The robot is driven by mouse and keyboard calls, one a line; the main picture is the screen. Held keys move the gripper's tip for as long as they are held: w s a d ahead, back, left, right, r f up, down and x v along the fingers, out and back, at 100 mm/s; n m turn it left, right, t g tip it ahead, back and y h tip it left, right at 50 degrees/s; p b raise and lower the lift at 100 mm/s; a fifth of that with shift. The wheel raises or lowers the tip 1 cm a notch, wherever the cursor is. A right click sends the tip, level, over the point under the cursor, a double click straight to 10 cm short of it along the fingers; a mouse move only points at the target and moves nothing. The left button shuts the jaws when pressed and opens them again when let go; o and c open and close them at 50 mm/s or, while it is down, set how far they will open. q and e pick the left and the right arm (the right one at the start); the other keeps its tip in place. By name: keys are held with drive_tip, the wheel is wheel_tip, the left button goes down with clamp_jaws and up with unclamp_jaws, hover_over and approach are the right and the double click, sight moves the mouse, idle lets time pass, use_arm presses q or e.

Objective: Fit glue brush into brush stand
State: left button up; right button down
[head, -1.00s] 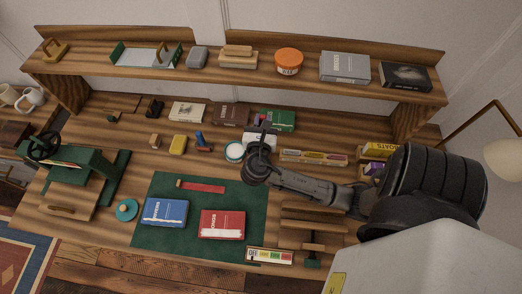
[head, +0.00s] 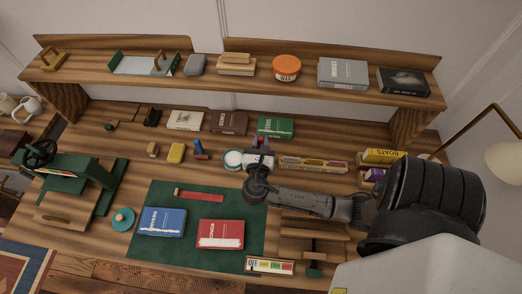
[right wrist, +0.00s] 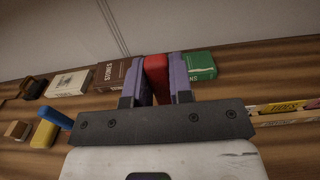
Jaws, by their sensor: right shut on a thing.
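My right gripper (head: 261,147) reaches over the back middle of the bench, near the green book. In the right wrist view its two purple fingers (right wrist: 157,92) are shut on a red piece (right wrist: 157,70), which looks like the handle of the glue brush. The brush's bristles are hidden, and in the head view the gripper mostly covers it. I cannot clearly pick out the brush stand. A small upright blue piece on a brown base (head: 199,150) stands left of the gripper, apart from it. My left gripper is not in view.
A round white and teal tin (head: 232,159) is close left of the gripper. Brown (head: 229,122) and green (head: 276,127) books lie behind it. The shelf (head: 210,77) overhangs the back. The green mat (head: 183,246) has bare room.

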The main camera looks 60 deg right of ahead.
drive_tip(key=shift+f, duration=0.9)
wheel_tip(320, 180, down, 2)
drive_tip(key=shift+f, duration=0.2)
drive_tip(key=shift+f, duration=0.35)
drive_tip(key=c, duration=1.4)
unclamp_jaws()
drive_tip(key=o, duration=0.4)
